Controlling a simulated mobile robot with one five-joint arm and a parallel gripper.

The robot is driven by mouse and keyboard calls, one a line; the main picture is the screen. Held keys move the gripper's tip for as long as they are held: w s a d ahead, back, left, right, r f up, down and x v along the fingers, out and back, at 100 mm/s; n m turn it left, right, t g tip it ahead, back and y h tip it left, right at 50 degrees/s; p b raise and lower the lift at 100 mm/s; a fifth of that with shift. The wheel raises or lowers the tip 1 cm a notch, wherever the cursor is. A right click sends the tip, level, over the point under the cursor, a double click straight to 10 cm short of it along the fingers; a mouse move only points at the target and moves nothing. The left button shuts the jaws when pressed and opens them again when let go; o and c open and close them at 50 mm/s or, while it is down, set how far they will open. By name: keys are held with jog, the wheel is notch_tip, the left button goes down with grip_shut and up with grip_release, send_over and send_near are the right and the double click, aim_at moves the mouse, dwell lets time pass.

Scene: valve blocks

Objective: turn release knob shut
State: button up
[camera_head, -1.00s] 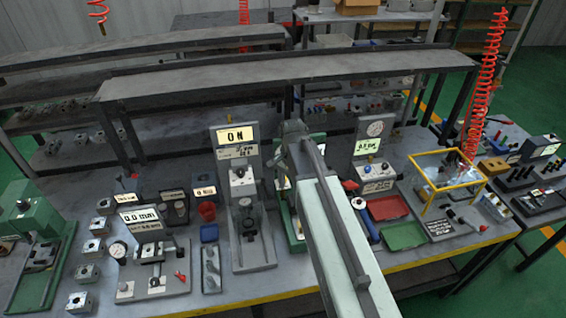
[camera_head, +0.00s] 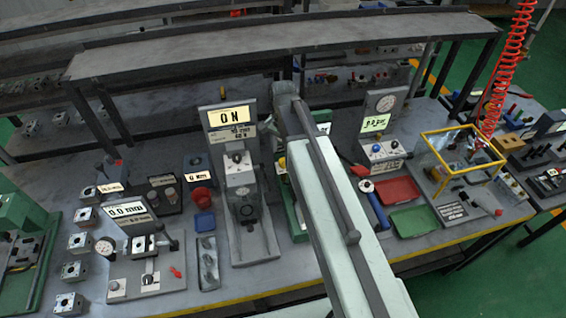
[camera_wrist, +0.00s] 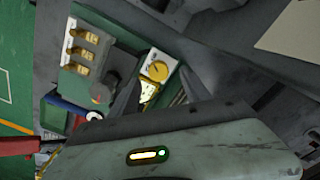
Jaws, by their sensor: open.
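I cannot tell for sure which knob is the release knob. A yellow round knob (camera_wrist: 157,70) on a pale panel shows in the wrist view, beside a small lit display (camera_wrist: 148,92). A dark knob (camera_wrist: 103,90) with a red and yellow mark sits to its left. In the head view, a blue knob (camera_head: 376,148) is on the grey gauge station (camera_head: 385,120), right of my arm. A yellow knob (camera_head: 282,164) shows just left of my arm. My gripper (camera_wrist: 175,122) is at the bottom of the wrist view, open, apart from the knobs.
Red (camera_head: 398,189) and green (camera_head: 412,222) trays and a yellow frame (camera_head: 462,158) stand to the right. A force stand reading 0 N (camera_head: 228,116) stands left of my arm. A shelf (camera_head: 270,43) crosses behind the bench. A red bar (camera_wrist: 22,146) shows in the wrist view.

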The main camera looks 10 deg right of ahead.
aim_at(283, 161)
notch_tip(283, 161, down, 5)
jog(key=b, duration=0.3)
jog(key=shift+s+d+r, duration=0.1)
jog(key=shift+r, duration=0.15)
grip_shut()
